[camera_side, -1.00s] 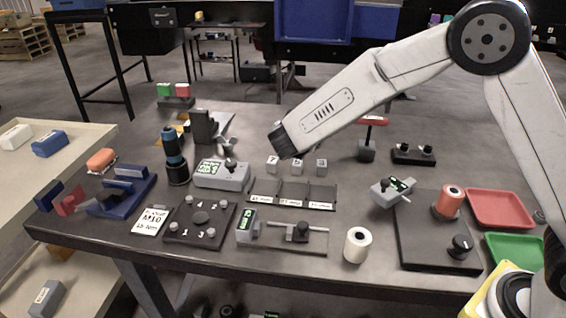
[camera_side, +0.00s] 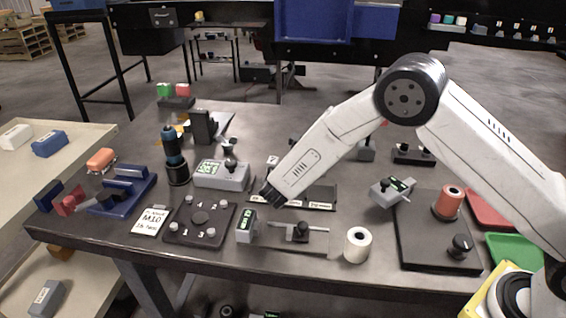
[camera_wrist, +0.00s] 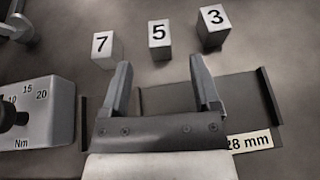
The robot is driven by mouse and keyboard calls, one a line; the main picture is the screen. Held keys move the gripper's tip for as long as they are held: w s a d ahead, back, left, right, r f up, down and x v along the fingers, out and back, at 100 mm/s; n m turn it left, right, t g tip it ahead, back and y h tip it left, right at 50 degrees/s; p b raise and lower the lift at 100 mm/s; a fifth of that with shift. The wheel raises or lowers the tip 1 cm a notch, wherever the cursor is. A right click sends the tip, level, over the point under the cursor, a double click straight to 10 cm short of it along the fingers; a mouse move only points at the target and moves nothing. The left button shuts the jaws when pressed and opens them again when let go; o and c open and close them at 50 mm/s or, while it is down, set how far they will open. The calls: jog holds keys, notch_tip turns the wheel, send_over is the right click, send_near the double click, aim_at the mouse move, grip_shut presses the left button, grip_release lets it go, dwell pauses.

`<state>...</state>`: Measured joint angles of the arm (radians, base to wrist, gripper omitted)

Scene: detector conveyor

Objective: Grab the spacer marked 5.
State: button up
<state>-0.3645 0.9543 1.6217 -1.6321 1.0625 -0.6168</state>
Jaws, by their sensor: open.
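The spacer marked 5 (camera_wrist: 160,38) is a small grey block with a white numbered face. In the wrist view it stands upright between the spacer marked 7 (camera_wrist: 106,48) at left and the spacer marked 3 (camera_wrist: 212,27) at right. My gripper (camera_wrist: 159,66) is open and empty; the 5 lies beyond the gap between its fingertips, slightly above them in the picture. In the side view my gripper (camera_side: 268,194) is low over the slotted tray, on the near side of the spacers. There the 7 (camera_side: 272,160) shows, while my arm hides the 5 and the 3.
The slotted tray (camera_side: 322,193) with mm labels lies under my gripper. A grey Nm meter (camera_side: 222,175) stands close at left. A gauge with a slide (camera_side: 300,235) is in front, and a white roll (camera_side: 357,245) at front right.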

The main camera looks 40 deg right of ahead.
jog(key=shift+x, duration=1.05)
jog(key=shift+x, duration=2.6)
grip_shut()
